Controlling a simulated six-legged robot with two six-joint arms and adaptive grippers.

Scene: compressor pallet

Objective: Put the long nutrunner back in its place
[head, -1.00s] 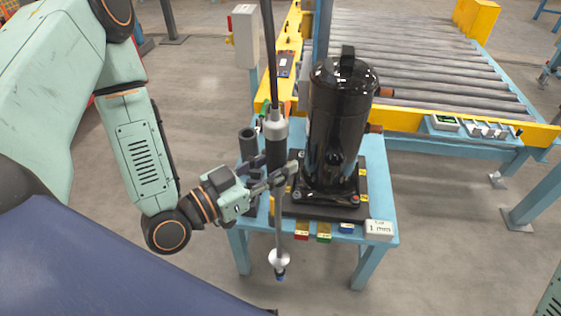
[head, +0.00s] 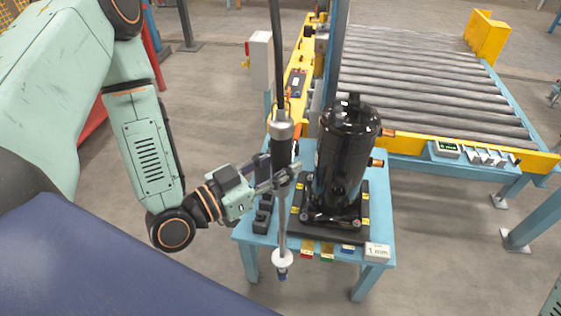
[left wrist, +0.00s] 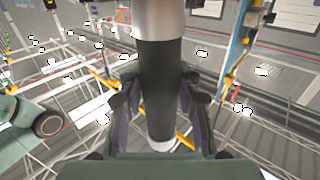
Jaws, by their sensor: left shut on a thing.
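The long nutrunner (head: 281,152) hangs upright on a dark line, with a silver collar, black body, long thin shaft, white disc and blue tip. The tip hangs in front of the blue table's (head: 375,255) near edge. A dark holder (head: 263,217) stands on the table's left side, partly hidden behind the gripper and tool. My right gripper is not in view.
A black compressor (head: 345,150) stands on a dark base just right of the tool. Small coloured labels and a "1 mm" block (head: 377,251) line the table's front. A roller conveyor (head: 430,80) with yellow rails lies behind.

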